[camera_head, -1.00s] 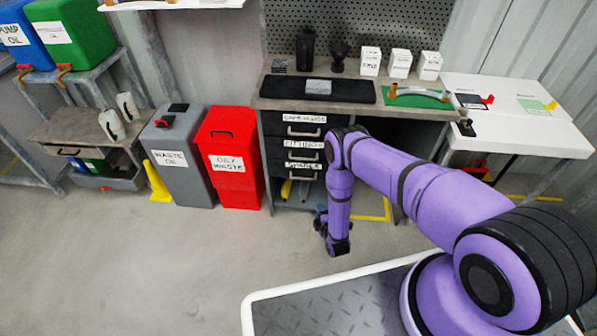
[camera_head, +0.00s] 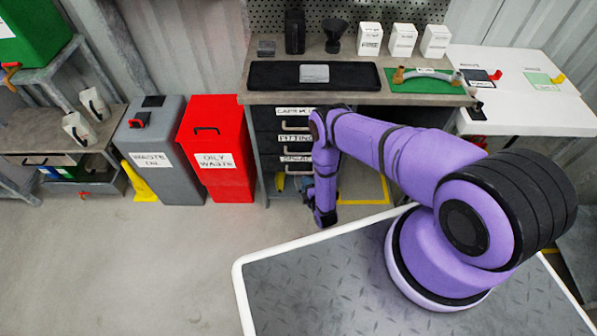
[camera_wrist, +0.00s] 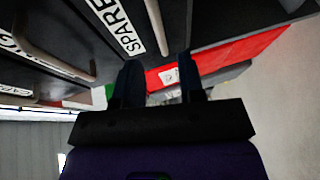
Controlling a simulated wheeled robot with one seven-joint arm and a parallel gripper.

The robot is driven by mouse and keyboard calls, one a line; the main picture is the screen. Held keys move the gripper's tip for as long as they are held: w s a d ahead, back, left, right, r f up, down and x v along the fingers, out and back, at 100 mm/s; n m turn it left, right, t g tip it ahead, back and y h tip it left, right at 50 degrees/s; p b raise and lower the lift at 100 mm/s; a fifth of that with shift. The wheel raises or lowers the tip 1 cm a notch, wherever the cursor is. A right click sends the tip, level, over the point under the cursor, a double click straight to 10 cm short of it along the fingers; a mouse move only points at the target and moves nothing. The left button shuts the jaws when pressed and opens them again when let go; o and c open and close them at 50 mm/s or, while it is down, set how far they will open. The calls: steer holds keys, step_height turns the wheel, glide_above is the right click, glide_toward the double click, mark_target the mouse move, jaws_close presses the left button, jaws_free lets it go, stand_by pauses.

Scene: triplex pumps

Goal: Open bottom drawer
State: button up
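The bottom drawer (camera_head: 298,166) is the lowest dark drawer of the workbench, labelled "SPARE…"; it looks shut and my arm partly covers it. In the wrist view its label (camera_wrist: 117,26) is at upper middle, with its light bar handle (camera_wrist: 156,26) beside it. My gripper (camera_wrist: 157,60) is open and empty, its two dark fingers apart and pointing at the drawer front. The handle lies just beyond the fingertips, roughly in line with the gap; I see no clear contact. In the head view my gripper (camera_head: 308,190) is low before the bench and partly hidden.
Two drawers above, labelled "FITTING…" (camera_head: 296,138) and "CAPS…" (camera_head: 294,112), look shut. A red oily waste bin (camera_head: 217,181) and grey waste oil bin (camera_head: 160,185) stand to the left. Open floor lies before them.

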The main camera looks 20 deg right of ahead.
mark_target(299, 173)
steer(key=w, duration=0.2)
steer(key=w+f, duration=0.1)
steer(key=w, duration=0.4)
steer(key=shift+w+a+f, duration=0.2)
steer(key=shift+w+a, duration=0.1)
steer(key=shift+w, duration=0.05)
jaws_close()
